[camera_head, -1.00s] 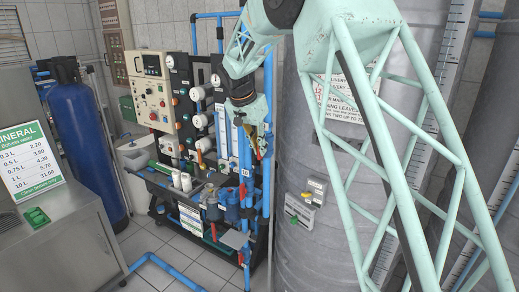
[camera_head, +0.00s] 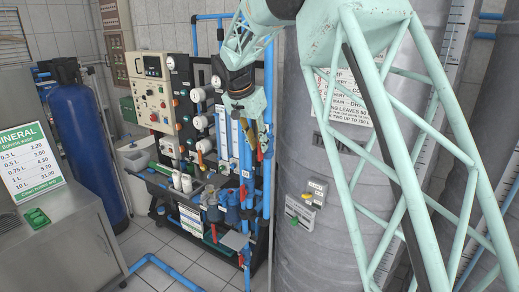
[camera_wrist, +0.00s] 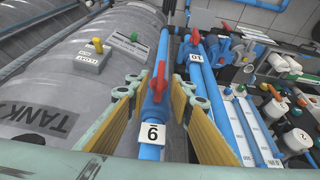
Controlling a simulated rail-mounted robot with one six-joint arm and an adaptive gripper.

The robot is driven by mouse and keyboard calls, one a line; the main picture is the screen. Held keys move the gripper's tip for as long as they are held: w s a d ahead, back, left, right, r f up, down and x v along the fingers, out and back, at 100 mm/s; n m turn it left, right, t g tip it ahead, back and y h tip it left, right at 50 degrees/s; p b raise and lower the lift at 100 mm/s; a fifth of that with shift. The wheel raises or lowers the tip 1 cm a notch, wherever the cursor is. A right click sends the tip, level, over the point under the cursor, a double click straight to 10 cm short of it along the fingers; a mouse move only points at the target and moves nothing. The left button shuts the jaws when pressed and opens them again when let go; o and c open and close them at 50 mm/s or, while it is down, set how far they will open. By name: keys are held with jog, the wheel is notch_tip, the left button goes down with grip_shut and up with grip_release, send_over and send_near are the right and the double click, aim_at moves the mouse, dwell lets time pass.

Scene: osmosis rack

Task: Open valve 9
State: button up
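Valve 9 (camera_wrist: 157,84) is in the middle of the wrist view, with a red handle on a blue vertical pipe. A white tag marked 9 (camera_wrist: 152,133) sits on the pipe below it. The handle lies roughly along the pipe in this view. My gripper (camera_wrist: 160,92) is open, with one yellowish finger on each side of the valve and pipe. I see no clear contact with the handle. In the head view my gripper (camera_head: 259,145) hangs at the blue pipes, and it largely hides the valve there.
A neighbouring red-handled valve with its tag 10 (camera_wrist: 195,58) stands close on the right. A grey tank (camera_wrist: 60,75) with small boxes is on the left. The rack's gauges and flow tubes (camera_wrist: 245,125) lie right. The floor (camera_head: 190,262) before the rack has blue pipes.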

jog(key=v, duration=0.8)
jog(key=shift+r, duration=0.35)
jog(key=shift+s, duration=0.1)
jog(key=s+d+r+n+y+b, duration=0.1)
jog(key=s+d+r+n+b, duration=0.15)
jog(key=s+d, duration=1.05)
jog(key=s+d+r+n+b, duration=0.15)
jog(key=s+d+b, duration=0.25)
jog(key=s+d, duration=0.85)
jog(key=s+d+f+b, duration=0.1)
jog(key=s+f, duration=0.3)
jog(key=s, duration=0.8)
jog(key=s+d+f+n+y+b, duration=0.1)
jog(key=s+f, duration=0.4)
jog(key=s, duration=0.7)
jog(key=s+d+f+b, duration=0.1)
jog(key=s+f+b, duration=0.2)
jog(key=s, duration=0.9)
notch_tip(320, 180, down, 2)
jog(key=shift+s+d+n, duration=0.3)
jog(key=shift+s, duration=0.1)
jog(key=shift+w, duration=0.15)
